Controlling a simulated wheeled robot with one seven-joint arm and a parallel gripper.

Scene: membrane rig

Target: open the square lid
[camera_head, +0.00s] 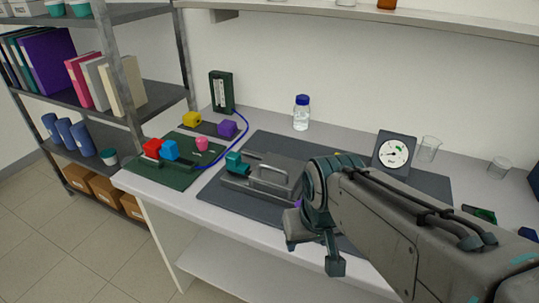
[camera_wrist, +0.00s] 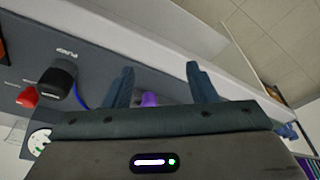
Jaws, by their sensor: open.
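A grey, roughly square lid-like block with a raised bar handle (camera_head: 270,177) lies on the dark mat (camera_head: 226,188), left of my gripper. A teal block (camera_head: 237,161) sits at its left end. My gripper (camera_head: 313,256) is open, at the front edge of the bench to the right of the handle, with its fingers apart and nothing seen held. In the wrist view my gripper's two fingers (camera_wrist: 160,72) stand apart, with a purple piece (camera_wrist: 150,99) showing between them. My arm hides the right part of the rig, and the lid is not clearly seen in the wrist view.
A green mat (camera_head: 165,173) with coloured blocks lies at the left. A blue-capped bottle (camera_head: 301,114), a round gauge (camera_head: 393,151) and a glass beaker (camera_head: 428,148) stand behind. In the wrist view a black knob (camera_wrist: 61,73) and a red part (camera_wrist: 28,97) show at left.

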